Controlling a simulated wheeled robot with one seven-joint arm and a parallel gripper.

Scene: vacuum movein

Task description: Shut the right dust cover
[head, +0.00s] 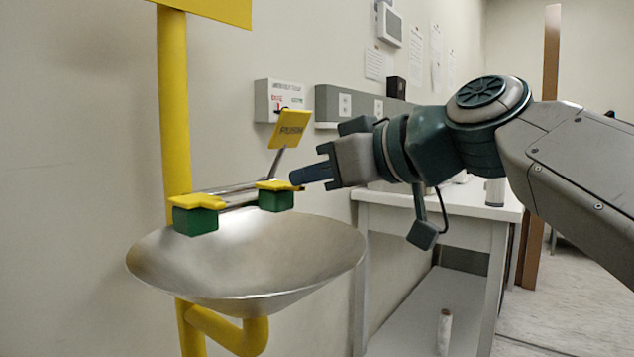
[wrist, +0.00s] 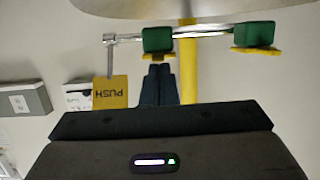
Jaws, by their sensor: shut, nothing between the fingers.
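The right dust cover (head: 274,185) is a yellow plate lying about flat on top of the right green spray head (head: 277,201). In the wrist view, which is upside down, the right dust cover (wrist: 163,57) shows as a thin yellow strip against its green head (wrist: 158,39), partly hidden by my fingers. My gripper (head: 294,177) is shut and empty, its dark fingertips at the right edge of this cover. I cannot tell whether they touch it. In the wrist view my gripper (wrist: 157,68) points at the cover. The left dust cover (head: 197,201) lies flat on its green head (head: 195,220).
A steel bowl (head: 240,265) sits below the heads on a yellow pipe (head: 174,100). A yellow push paddle (head: 290,129) stands on a rod behind my gripper. A white table (head: 440,207) is at the right, and a wall box (head: 279,101) hangs behind.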

